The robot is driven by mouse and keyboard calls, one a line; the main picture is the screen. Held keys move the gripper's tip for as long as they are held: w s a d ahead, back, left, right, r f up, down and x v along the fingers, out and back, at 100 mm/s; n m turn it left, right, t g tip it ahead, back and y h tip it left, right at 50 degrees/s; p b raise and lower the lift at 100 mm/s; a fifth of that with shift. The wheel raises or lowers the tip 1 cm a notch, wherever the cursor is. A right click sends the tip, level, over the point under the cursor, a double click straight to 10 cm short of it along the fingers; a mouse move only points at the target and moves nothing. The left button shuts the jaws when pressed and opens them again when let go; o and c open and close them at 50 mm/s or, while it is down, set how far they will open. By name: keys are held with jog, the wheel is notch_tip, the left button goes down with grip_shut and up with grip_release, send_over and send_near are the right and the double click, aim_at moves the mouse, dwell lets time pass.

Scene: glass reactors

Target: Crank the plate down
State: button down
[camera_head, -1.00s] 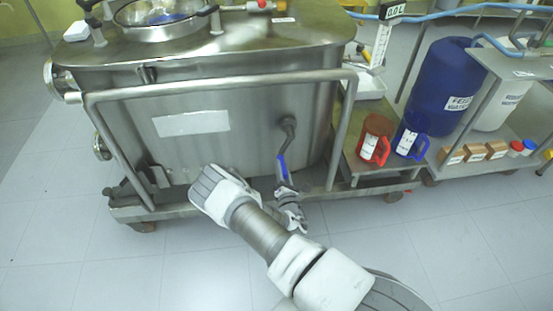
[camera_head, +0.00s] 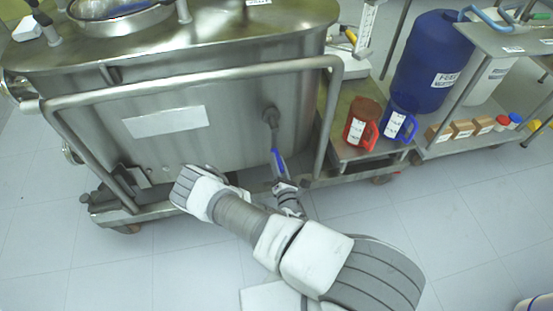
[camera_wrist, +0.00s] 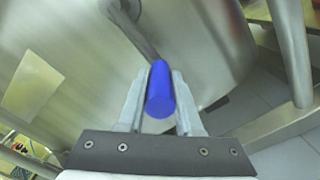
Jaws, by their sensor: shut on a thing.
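The crank is a grey metal arm on a round hub (camera_head: 269,114) on the front wall of the steel tank (camera_head: 225,130), with a blue handle (camera_head: 277,161) at its lower end. The crank arm hangs down, with the handle below the hub. My gripper (camera_head: 279,177) is shut on the blue handle from below. In the wrist view the blue handle (camera_wrist: 160,90) lies between my two fingers, and the crank arm (camera_wrist: 138,35) runs up and left from it. The plate cannot be made out in these views.
A steel rail (camera_head: 190,78) frames the tank's front, with a post right of the crank. A red jug (camera_head: 362,124) and a blue jug (camera_head: 398,122) stand on a low shelf to the right. A blue drum (camera_head: 430,62) stands behind. The floor in front is clear.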

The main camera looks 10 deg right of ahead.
jog(key=shift+s, duration=0.1)
dwell(0.3)
jog(key=c, duration=0.6)
grip_release()
